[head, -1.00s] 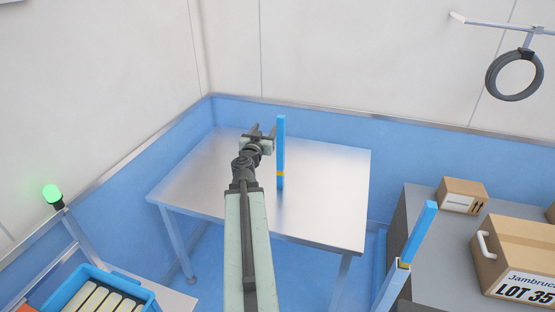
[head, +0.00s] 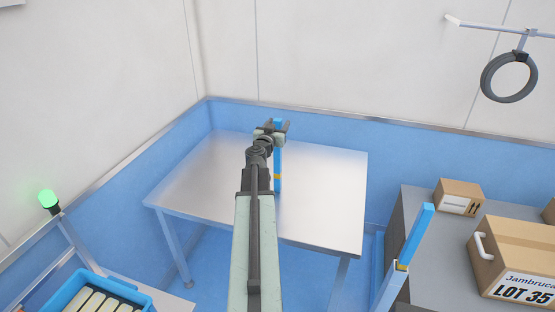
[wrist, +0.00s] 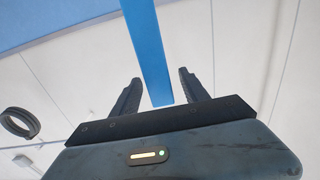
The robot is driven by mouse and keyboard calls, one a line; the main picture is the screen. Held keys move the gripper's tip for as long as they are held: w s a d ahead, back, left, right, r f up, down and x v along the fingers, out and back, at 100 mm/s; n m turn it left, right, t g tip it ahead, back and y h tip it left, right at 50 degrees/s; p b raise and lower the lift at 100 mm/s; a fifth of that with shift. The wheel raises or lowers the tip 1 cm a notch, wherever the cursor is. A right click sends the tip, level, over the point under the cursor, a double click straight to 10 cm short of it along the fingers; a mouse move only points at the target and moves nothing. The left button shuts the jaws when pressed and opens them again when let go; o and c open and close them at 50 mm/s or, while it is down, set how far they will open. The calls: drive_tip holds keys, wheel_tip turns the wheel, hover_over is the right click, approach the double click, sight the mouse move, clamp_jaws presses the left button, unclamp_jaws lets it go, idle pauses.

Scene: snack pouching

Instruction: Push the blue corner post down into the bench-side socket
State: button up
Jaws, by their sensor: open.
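A blue post (head: 278,160) with a yellow band low on it stands upright in the head view, in line with the steel bench. My gripper (head: 274,127) is at the height of its upper end and covers part of it. In the wrist view the blue post (wrist: 150,50) runs between my two open fingers (wrist: 160,77), with a gap showing on each side. A second blue post (head: 416,232) with a yellow band leans at the right in the head view. The socket cannot be made out; my arm hides part of the bench.
The steel bench (head: 320,200) has a bare top. A grey counter at the right holds a small carton (head: 458,197) and a large labelled box (head: 520,250). A blue crate (head: 78,287) and a green lamp (head: 48,199) are at the lower left. A dark ring (head: 509,77) hangs upper right.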

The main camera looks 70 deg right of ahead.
drive_tip(key=shift+a, duration=0.1)
clamp_jaws()
idle(1.2)
